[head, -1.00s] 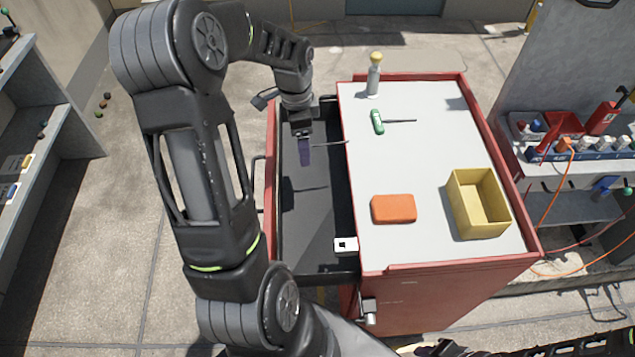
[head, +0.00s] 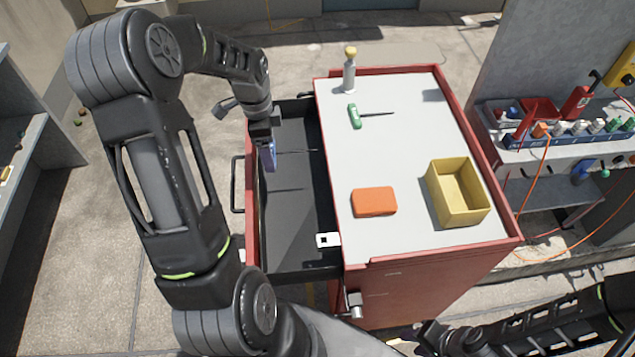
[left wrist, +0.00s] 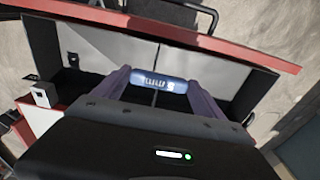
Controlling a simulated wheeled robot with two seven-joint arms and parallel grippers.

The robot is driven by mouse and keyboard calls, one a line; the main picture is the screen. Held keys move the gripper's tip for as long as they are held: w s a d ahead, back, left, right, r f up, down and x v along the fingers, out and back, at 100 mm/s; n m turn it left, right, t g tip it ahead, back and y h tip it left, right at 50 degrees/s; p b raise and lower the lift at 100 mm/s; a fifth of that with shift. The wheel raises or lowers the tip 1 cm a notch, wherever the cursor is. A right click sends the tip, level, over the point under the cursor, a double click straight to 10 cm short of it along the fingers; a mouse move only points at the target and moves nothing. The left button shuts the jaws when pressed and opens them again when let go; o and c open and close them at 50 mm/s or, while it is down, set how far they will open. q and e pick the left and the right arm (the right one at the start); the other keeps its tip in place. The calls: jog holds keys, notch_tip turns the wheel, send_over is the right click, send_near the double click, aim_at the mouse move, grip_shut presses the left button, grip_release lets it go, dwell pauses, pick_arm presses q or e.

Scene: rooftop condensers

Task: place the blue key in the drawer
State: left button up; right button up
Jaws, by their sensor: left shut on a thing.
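The blue key (left wrist: 165,83) has a ribbed blue handle and a thin shaft. It lies crosswise between the fingers of my left gripper (left wrist: 160,88), which is shut on it. In the head view, my left gripper (head: 267,156) hangs over the far part of the open drawer (head: 300,215), with the thin shaft pointing right. The drawer is dark inside and pulled out to the left of the red cabinet (head: 420,300). My right gripper (head: 430,336) is at the bottom edge, partly cut off; its opening is unclear.
On the cabinet top are an orange block (head: 374,201), a yellow open box (head: 457,192), a green-handled screwdriver (head: 354,115) and a yellow-capped bottle (head: 349,72). A white tag with a black square (head: 328,240) is at the drawer's near right. A cluttered shelf (head: 560,150) stands at right.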

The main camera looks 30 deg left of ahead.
aim_at(304, 186)
pick_arm(q)
notch_tip(304, 186, down, 14)
jog(key=b, duration=0.9)
jog(key=shift+r, duration=0.1)
jog(key=w+d, duration=0.2)
jog(key=shift+w+d+r, duration=0.15)
jog(key=shift+d, duration=0.2)
jog(key=shift+w+d, duration=0.15)
jog(key=shift+d, duration=0.1)
jog(key=shift+w+d+b, duration=0.25)
jog(key=shift+b, duration=0.05)
jog(key=shift+w+d+f+b, duration=0.25)
jog(key=shift+w+d+b, duration=0.05)
jog(key=shift+w+d, duration=0.3)
jog(key=shift+w+d+f+b, duration=0.25)
jog(key=shift+w+d, duration=0.2)
jog(key=shift+d, duration=0.2)
jog(key=shift+f, duration=0.1)
